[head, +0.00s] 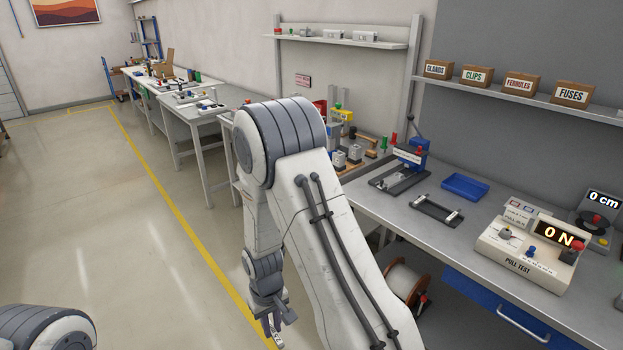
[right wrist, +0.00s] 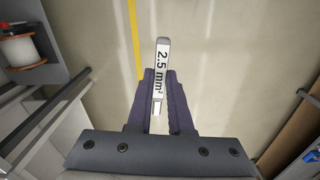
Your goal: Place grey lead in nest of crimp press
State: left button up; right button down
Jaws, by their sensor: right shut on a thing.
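The grey lead (right wrist: 160,75) is a short, light grey bar with a white label reading "2.5 mm²". My right gripper (right wrist: 159,98) is shut on it, with part of the bar standing out past the fingertips. In the head view my right gripper (head: 272,322) hangs low over the floor, left of the bench, with the bar's pale end just below it. What looks like the crimp press (head: 418,150), blue with a dark lever, stands on the bench at the wall; its nest is too small to make out. My left arm shows at the lower left, its gripper out of view.
On the bench (head: 375,203) are a dark rack (head: 437,209), a blue tray (head: 465,187) and a pull tester (head: 525,252). A wire spool (head: 405,282) sits below the bench. The floor to the left is open.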

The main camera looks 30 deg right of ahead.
aim_at(392, 180)
jog(key=u, duration=0.3)
jog(key=i, duration=1.15)
jog(key=z, duration=0.4)
jog(key=i, duration=0.85)
jog(key=z, duration=0.8)
